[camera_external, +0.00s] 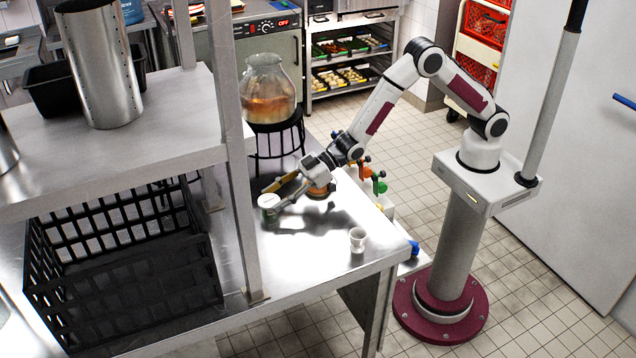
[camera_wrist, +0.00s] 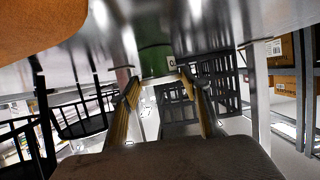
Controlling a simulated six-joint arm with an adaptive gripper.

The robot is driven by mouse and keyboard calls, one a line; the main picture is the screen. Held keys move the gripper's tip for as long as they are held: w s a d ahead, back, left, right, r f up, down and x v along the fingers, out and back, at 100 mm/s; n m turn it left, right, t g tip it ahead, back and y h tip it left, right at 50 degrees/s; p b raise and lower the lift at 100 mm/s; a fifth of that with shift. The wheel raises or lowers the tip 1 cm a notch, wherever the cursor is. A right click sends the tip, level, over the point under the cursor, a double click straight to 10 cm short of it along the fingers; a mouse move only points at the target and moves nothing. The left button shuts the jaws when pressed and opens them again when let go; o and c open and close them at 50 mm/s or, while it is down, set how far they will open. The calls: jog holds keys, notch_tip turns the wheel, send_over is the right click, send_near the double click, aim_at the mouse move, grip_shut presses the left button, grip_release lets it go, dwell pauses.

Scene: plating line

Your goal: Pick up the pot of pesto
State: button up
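The pot of pesto is a small pot with a pale lid and a green side (camera_external: 269,206). It stands on the steel table near the shelf post in the external view. In the wrist view its green side (camera_wrist: 154,61) shows ahead, between the tips of my fingers. My gripper (camera_external: 270,200) reaches low and nearly level towards the pot, with its two fingers spread apart. In the wrist view the yellow-lined fingers of my gripper (camera_wrist: 158,84) stand open with a gap between them. I cannot tell whether either finger touches the pot.
An orange-brown jar (camera_external: 321,191) stands close beside my wrist and shows large in the wrist view (camera_wrist: 38,28). A white cup (camera_external: 357,239) stands near the table's front corner. A steel shelf post (camera_external: 241,200) and a black crate (camera_external: 125,265) lie left of the pot.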

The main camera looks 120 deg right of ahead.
aim_at(276, 197)
jog(key=shift+r, duration=0.2)
notch_tip(276, 197, up, 10)
jog(key=shift+f, duration=0.15)
dwell(0.7)
jog(key=shift+d, duration=0.1)
dwell(0.4)
